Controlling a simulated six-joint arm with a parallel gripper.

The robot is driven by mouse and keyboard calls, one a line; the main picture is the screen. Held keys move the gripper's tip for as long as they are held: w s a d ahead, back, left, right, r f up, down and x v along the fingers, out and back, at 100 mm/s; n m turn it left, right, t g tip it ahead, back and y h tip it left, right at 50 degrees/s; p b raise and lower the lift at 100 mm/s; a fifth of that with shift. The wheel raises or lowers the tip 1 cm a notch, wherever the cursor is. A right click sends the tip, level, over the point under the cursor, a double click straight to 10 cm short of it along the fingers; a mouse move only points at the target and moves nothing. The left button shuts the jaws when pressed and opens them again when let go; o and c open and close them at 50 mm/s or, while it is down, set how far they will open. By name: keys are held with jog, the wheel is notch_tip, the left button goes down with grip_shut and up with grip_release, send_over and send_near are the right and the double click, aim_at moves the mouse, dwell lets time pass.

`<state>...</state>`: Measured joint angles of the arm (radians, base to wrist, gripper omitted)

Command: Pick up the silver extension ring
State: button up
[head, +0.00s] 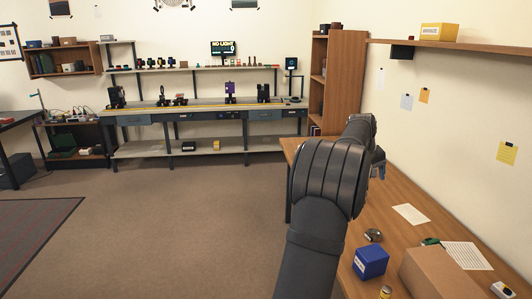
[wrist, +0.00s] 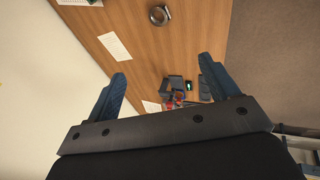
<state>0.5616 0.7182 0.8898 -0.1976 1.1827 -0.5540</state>
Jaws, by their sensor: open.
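The silver extension ring (wrist: 166,18) lies on the wooden table (wrist: 145,65) near the top of the wrist view. A small grey round object (head: 373,235) on the table in the head view appears to be the same ring. My gripper (wrist: 162,68) is open, its two blue-grey fingers wide apart with nothing held between them. The ring is beyond the fingertips and apart from them. In the head view my arm hides most of the gripper.
A blue box (head: 370,262), a cardboard box (head: 436,275) and a small jar (head: 386,292) stand at the table's near end. White sheets (head: 410,214) lie flat. In the wrist view, a dark cluster (wrist: 178,88) sits between the fingers. The wall borders the table.

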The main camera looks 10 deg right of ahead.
jog(key=m, duration=1.2)
send_near(374, 234)
jog(key=x, duration=0.3)
jog(key=shift+w+d, duration=0.25)
jog(key=shift+w, duration=0.05)
jog(key=shift+s+x, duration=0.2)
jog(key=shift+x, duration=2.4)
jog(key=shift+a+f, duration=0.15)
jog(key=shift+a, duration=0.05)
jog(key=c, duration=1.1)
